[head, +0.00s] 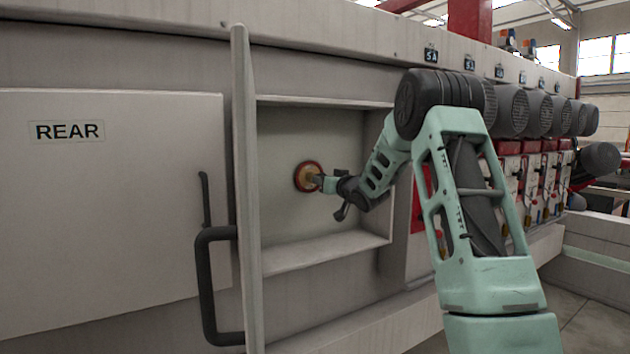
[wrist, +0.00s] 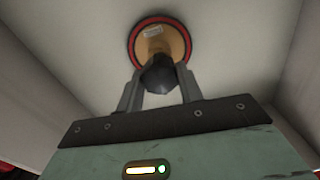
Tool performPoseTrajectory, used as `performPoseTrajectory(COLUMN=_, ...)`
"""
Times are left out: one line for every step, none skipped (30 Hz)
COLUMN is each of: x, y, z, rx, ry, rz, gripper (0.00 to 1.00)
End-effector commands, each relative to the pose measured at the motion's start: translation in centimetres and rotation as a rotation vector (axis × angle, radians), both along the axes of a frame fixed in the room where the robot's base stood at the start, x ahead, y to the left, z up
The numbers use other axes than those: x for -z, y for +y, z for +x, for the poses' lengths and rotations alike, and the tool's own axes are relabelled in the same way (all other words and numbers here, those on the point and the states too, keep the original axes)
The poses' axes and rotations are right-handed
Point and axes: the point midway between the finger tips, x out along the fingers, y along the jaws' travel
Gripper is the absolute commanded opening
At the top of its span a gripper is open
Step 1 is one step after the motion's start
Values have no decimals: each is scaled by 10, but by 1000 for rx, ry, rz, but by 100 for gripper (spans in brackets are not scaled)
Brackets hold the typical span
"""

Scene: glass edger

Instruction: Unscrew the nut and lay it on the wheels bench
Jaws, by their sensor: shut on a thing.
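A round tan wheel with a red rim (head: 306,176) sits on the back wall of an open recess in the machine. It also shows in the wrist view (wrist: 175,29). A dark nut (wrist: 159,77) is at the wheel's middle, in front of its tan face. My gripper (wrist: 160,88) is shut on the nut, with one grey finger on each side. In the head view my gripper (head: 328,184) reaches into the recess from the right. The nut is too small to make out there. I cannot tell whether the nut is still threaded on. The wheels bench is not identifiable in view.
An open door panel marked REAR (head: 125,190) with a dark handle (head: 215,285) stands left of the recess. The recess has a lower ledge (head: 320,250) and side walls close around my gripper. Several grey motors (head: 510,110) line the machine at right.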

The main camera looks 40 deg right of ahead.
Motion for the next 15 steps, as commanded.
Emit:
performPoseTrajectory(x=0, y=0, z=-3, rx=0, ry=-1, rz=-1, gripper=9)
performPoseTrajectory(x=-1, y=1, z=-4, rx=0, ry=-2, rz=-1, gripper=9)
performPoseTrajectory(x=-1, y=1, z=-6, rx=0, ry=-2, rz=-1, gripper=9)
performPoseTrajectory(x=0, y=2, z=-7, rx=0, ry=-1, rz=-1, gripper=9)
performPoseTrajectory(x=0, y=2, z=-9, rx=1, ry=-1, rz=0, gripper=9)
performPoseTrajectory(x=0, y=2, z=-11, rx=1, ry=0, rz=0, gripper=9)
performPoseTrajectory(x=0, y=3, z=-12, rx=1, ry=0, rz=0, gripper=9)
performPoseTrajectory(x=0, y=3, z=-13, rx=1, ry=-1, rz=0, gripper=9)
performPoseTrajectory(x=0, y=3, z=-15, rx=1, ry=-1, rz=-1, gripper=9)
performPoseTrajectory(x=-1, y=4, z=-17, rx=1, ry=-1, rz=-1, gripper=9)
performPoseTrajectory(x=-1, y=4, z=-18, rx=0, ry=-1, rz=-1, gripper=9)
performPoseTrajectory(x=-1, y=5, z=-20, rx=0, ry=-1, rz=-1, gripper=9)
performPoseTrajectory(x=-1, y=5, z=-21, rx=0, ry=-1, rz=-1, gripper=9)
performPoseTrajectory(x=-1, y=5, z=-23, rx=0, ry=-1, rz=-1, gripper=9)
performPoseTrajectory(x=-1, y=5, z=-24, rx=0, ry=-1, rz=-1, gripper=9)
